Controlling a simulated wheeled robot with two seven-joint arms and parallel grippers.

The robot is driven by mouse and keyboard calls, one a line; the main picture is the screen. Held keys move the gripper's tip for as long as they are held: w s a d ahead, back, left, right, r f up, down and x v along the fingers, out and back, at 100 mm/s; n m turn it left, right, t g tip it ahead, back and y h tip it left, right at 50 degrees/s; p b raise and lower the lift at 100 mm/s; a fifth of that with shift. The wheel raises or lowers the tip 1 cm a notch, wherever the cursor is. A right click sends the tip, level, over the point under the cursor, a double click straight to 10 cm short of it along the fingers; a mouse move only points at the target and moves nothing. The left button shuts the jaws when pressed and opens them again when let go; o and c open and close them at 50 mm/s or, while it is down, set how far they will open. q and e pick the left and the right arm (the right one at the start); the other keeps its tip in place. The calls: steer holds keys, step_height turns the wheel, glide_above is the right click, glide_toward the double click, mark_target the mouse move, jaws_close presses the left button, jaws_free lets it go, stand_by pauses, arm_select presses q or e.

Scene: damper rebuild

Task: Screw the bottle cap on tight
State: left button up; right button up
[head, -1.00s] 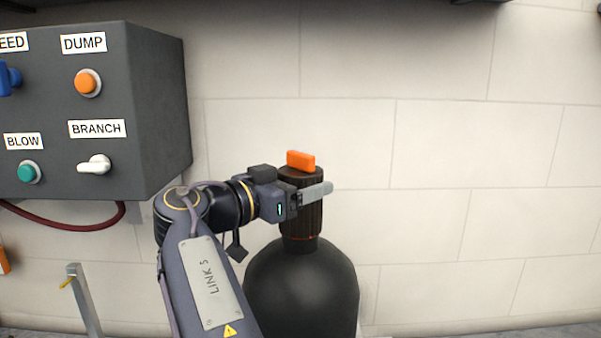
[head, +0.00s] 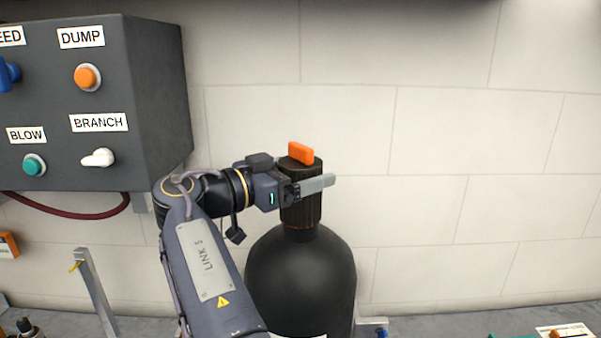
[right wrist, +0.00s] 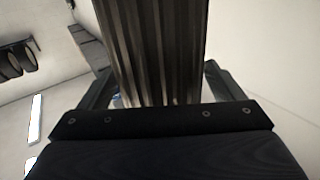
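The black bottle (head: 301,276) stands upright in the lower middle of the head view. Its ribbed dark brown cap (head: 300,210) sits on the neck, with an orange bar (head: 301,153) on top and a thin orange line at its lower edge. My right gripper (head: 316,187) comes from the left, level, with its fingers on both sides of the cap. In the right wrist view the ribbed cap (right wrist: 160,50) fills the space between the fingers, which appear to press its sides. The far finger is hidden in the head view. My left gripper is not in view.
A dark control box (head: 155,100) with labelled buttons and switches hangs at the left, with a red hose (head: 70,212) below it. A metal post (head: 95,290) stands at lower left. Small items lie on the bench at lower right. The wall space right of the bottle is clear.

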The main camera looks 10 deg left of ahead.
steer(key=shift+o, duration=0.5)
steer(key=shift+w+f, duration=0.1)
steer(key=shift+f, duration=0.15)
steer(key=shift+a, duration=0.1)
steer(key=v, duration=0.7)
steer(key=shift+s+a, duration=0.2)
steer(key=shift+s, duration=0.1)
steer(key=shift+r, duration=0.1)
